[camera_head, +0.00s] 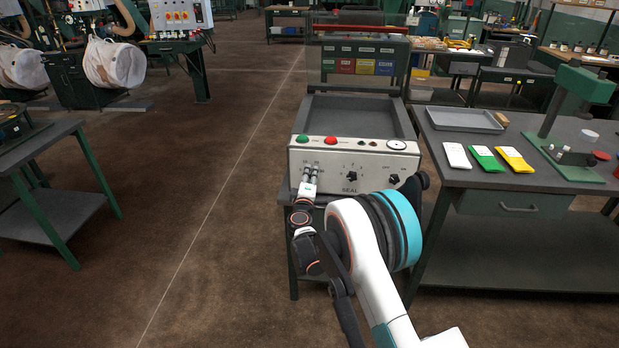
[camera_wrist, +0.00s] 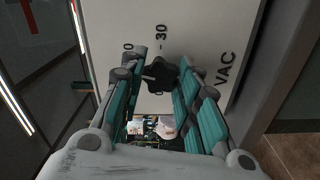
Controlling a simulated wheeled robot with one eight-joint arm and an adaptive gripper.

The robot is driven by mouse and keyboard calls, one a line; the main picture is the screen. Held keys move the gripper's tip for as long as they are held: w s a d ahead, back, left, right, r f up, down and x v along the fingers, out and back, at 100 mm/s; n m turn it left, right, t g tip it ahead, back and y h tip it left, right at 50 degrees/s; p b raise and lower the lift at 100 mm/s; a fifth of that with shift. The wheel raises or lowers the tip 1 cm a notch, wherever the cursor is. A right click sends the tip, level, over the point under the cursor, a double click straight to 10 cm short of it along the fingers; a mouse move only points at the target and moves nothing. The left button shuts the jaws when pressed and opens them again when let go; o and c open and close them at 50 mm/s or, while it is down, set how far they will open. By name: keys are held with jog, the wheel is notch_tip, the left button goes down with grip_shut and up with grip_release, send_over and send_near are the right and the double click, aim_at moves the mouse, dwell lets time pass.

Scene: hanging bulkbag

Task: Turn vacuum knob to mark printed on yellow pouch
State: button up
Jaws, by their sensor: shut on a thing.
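The vacuum knob (camera_wrist: 160,74) is a dark lobed knob on the pale panel, beside the letters VAC and a printed 30. My gripper (camera_wrist: 163,80) is shut on it, with one teal-and-grey finger on each side. The yellow pouch (camera_head: 515,160) lies on the right-hand table, beside a green pouch (camera_head: 486,159) and a white pouch (camera_head: 456,156). The print on the yellow pouch is too small to read.
The SEAL knob (camera_head: 351,178) and another dark knob (camera_head: 393,179) sit right of my gripper. Above them are a green button (camera_head: 303,139), a red button (camera_head: 330,140) and a round gauge (camera_head: 397,145). A grey tray (camera_head: 464,120) lies behind the pouches.

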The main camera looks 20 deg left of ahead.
jog(key=shift+m, duration=1.7)
jog(key=o, duration=1.1)
jog(key=shift+f, duration=0.1)
jog(key=shift+c, duration=0.2)
jog(key=shift+s, duration=0.15)
jog(key=v, duration=1.1)
jog(key=shift+s+d, duration=0.25)
jog(key=shift+s, duration=0.1)
